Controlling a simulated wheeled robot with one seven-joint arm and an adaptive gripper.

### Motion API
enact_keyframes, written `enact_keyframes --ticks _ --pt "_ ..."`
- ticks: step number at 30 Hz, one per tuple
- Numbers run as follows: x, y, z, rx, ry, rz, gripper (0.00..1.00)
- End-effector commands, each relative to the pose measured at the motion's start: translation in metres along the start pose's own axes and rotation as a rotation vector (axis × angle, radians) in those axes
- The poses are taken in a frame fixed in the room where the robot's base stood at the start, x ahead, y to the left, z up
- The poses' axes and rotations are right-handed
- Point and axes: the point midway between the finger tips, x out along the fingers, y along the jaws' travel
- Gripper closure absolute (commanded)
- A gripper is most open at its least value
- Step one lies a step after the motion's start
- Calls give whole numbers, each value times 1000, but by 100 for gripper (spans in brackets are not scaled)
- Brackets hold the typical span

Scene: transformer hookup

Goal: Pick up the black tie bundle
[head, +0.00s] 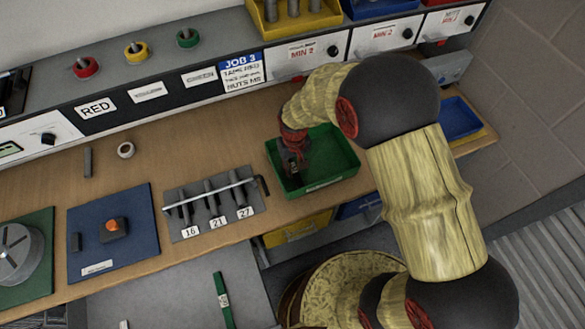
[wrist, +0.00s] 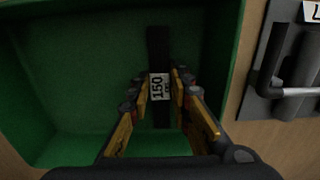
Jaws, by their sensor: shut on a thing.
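The black tie bundle (wrist: 158,48) is a dark narrow strip with a white label reading 150. In the wrist view it runs lengthwise between the fingers of my gripper (wrist: 161,84), which are shut on it around the label. In the head view my gripper (head: 293,163) reaches down into the green tray (head: 322,184), towards its left side. The bundle is mostly hidden there by the fingers. The green tray's wall also shows in the wrist view (wrist: 232,60). I cannot tell whether the bundle is clear of the tray floor.
Left of the tray lies a grey tool board (head: 180,228) with several tools and a bar handle. A blue mat (head: 135,243) with an orange-topped part lies further left. A shelf with labelled drawers (head: 305,57) runs behind. A white ring (head: 126,150) lies on the bench.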

Motion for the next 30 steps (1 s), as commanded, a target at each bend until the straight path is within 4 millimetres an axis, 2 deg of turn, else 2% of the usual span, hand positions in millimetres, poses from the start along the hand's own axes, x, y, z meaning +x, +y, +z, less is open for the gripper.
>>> enact_keyframes --ticks 5,16,20,27,30 --pt "0 0 0 0 0 0 100" --pt "-5 0 -1 0 2 0 100" --pt "-23 0 -1 0 2 0 100" --pt "-71 0 -1 0 3 0 100" --pt "-85 0 -1 0 2 0 100"
